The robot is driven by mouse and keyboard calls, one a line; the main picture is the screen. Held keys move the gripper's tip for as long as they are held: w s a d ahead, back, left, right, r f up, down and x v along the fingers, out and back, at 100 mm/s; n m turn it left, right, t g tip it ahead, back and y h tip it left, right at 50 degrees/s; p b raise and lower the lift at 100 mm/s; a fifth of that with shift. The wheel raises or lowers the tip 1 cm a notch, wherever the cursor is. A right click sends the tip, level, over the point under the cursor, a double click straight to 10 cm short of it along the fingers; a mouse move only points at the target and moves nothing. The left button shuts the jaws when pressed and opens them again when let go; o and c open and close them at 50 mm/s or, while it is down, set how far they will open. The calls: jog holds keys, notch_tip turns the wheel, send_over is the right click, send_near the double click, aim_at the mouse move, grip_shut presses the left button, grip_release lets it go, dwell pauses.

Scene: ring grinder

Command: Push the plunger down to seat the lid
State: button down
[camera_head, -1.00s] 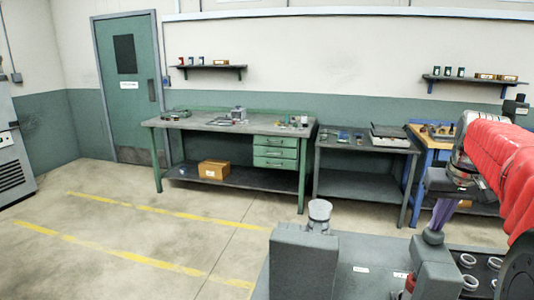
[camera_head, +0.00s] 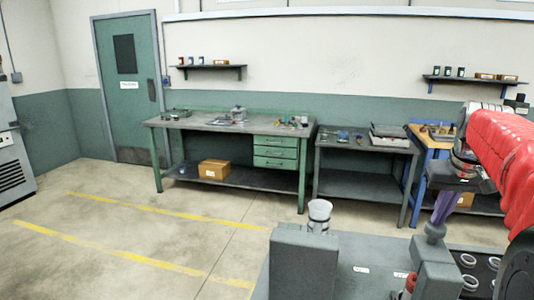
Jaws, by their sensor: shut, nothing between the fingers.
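My gripper (camera_head: 438,220) hangs at the end of my red-sleeved arm at the right. Its purple fingers are shut, point down and hold nothing. Their tips are at or just above a grey rounded knob (camera_head: 435,230), which looks like the plunger's top. I cannot tell whether they touch. The knob stands on a short neck above a grey block (camera_head: 437,268) on the near bench. The lid and whatever lies under the plunger are hidden from this view.
On the near grey bench (camera_head: 365,285), a pale banded cup (camera_head: 319,214) shows behind a grey block (camera_head: 304,260). A dark tray (camera_head: 482,262) with several white rings lies right of the knob. A small red item (camera_head: 408,284) is close left of its block.

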notch_tip(320, 180, up, 7)
dwell(1.2)
jog(key=s+a+f+n+t, duration=0.1)
jog(key=s+a+f, duration=0.2)
jog(key=s+a, duration=0.35)
jog(key=s+a+f+n, duration=0.15)
jog(key=s+a, duration=0.25)
jog(key=a, duration=0.6)
jog(key=s+a+f+t, duration=0.1)
jog(key=s+a+f, duration=0.8)
jog(key=s+f, duration=0.4)
jog(key=shift+s+f+y, duration=0.2)
jog(key=shift+f+y, duration=0.2)
jog(key=shift+f, duration=0.2)
jog(key=shift+a+n, duration=0.1)
jog(key=shift+n, duration=0.15)
